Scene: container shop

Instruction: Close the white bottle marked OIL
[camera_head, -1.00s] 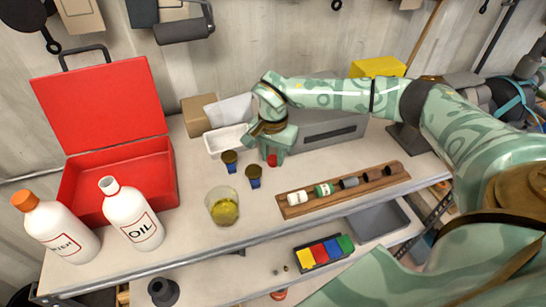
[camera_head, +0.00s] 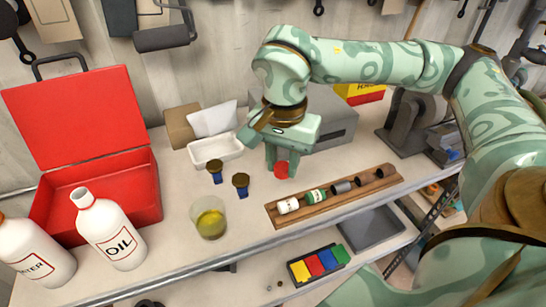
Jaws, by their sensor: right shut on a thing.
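The white bottle marked OIL (camera_head: 112,238) stands upright at the left of the bench, its grey neck bare and open at the top. My right gripper (camera_head: 281,163) points down over the middle of the bench, well to the right of the bottle. It is shut on a small red cap (camera_head: 281,170), which shows between its fingertips. I cannot tell whether the cap is clear of the bench top. My left gripper is not in view.
A second white bottle (camera_head: 32,252) stands left of the OIL bottle. An open red toolbox (camera_head: 142,185) is behind them. A glass of yellow liquid (camera_head: 209,218), two dark-topped blue items (camera_head: 240,184), a white tray (camera_head: 215,150) and a wooden rack (camera_head: 390,184) surround the gripper.

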